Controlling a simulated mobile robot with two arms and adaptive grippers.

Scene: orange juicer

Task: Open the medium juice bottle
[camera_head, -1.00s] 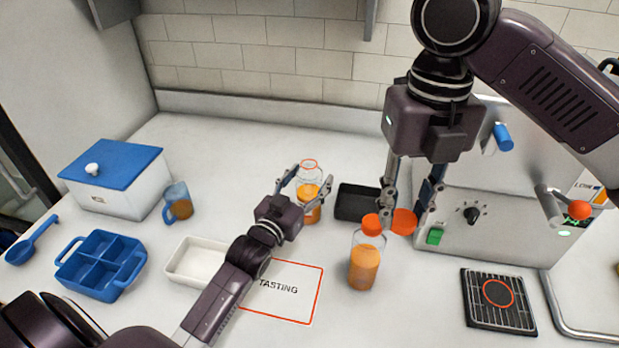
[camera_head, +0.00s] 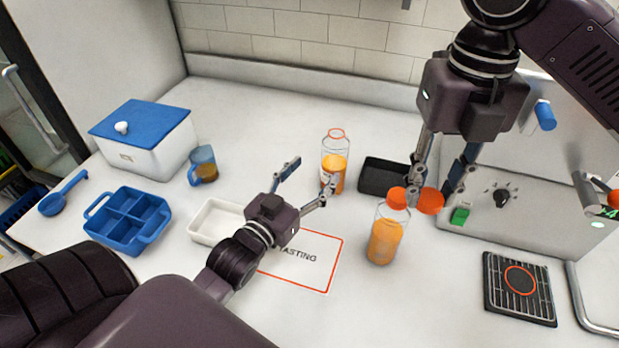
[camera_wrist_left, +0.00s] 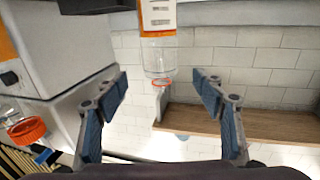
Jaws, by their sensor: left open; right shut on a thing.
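A clear bottle of orange juice (camera_head: 334,172) stands upright at the back middle. Its mouth has an orange ring and no cap on it; the bottle also shows in the left wrist view (camera_wrist_left: 158,58). My left gripper (camera_head: 307,181) is open and empty, just in front and to the left of this bottle, apart from it. My right gripper (camera_head: 434,197) is shut on an orange cap (camera_head: 431,201), held above the counter. A second juice bottle (camera_head: 384,241) stands upright in front, with its orange cap (camera_head: 397,198) on. I cannot tell which bottle is the medium one.
A white tray (camera_head: 203,235) and the TASTING mat (camera_head: 330,270) lie near my left arm. A blue divided caddy (camera_head: 143,241), mug (camera_head: 203,160) and lidded white box (camera_head: 150,152) stand left.

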